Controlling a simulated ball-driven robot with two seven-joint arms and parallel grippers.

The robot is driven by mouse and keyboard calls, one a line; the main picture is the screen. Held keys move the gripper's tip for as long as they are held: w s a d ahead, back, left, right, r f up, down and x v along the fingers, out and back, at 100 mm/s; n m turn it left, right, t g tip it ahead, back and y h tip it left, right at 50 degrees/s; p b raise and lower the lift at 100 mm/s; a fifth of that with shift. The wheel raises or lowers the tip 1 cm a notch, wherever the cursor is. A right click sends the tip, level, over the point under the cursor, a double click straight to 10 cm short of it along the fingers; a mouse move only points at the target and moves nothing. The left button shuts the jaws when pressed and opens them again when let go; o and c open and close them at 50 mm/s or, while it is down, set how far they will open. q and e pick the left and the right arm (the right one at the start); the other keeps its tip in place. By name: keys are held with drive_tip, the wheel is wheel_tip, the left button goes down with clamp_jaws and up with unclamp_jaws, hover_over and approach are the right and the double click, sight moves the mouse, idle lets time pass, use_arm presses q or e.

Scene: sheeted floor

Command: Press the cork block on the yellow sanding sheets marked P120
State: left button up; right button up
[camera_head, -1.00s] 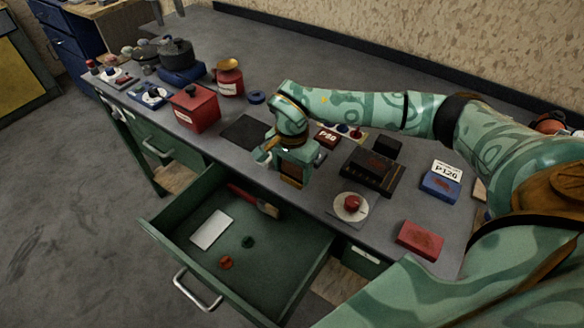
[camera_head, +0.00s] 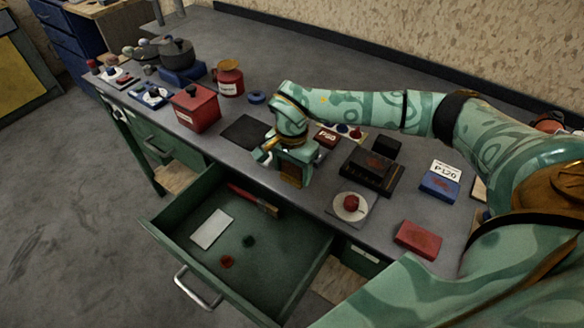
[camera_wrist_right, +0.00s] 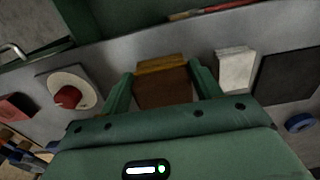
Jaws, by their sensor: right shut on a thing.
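My right gripper (camera_head: 293,178) is low over the bench near the open drawer's edge. In the right wrist view its two fingers (camera_wrist_right: 163,88) are closed on the sides of a brown block (camera_wrist_right: 163,90), taken as the cork block. A yellowish strip (camera_wrist_right: 161,63) shows at the block's far end; I cannot tell if it is part of the block or a sheet under it. A white card marked P120 (camera_head: 445,169) stands behind a blue block-like stack (camera_head: 439,187) at the right. No clearly yellow sheets show beside that card. My left gripper is not in view.
The open drawer (camera_head: 290,262) lies in front. A dark box (camera_head: 372,172), a white plate (camera_head: 338,209) with a red knob, and a red block (camera_head: 417,239) are to the right. A whitish stack (camera_wrist_right: 235,68) and dark mat (camera_wrist_right: 288,76) are beside the gripper.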

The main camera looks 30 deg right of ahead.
sight(292, 168)
drive_tip(key=shift+s, duration=0.1)
wheel_tip(292, 168, up, 7)
drive_tip(key=p, duration=0.6)
drive_tip(key=shift+r, duration=0.1)
idle(0.6)
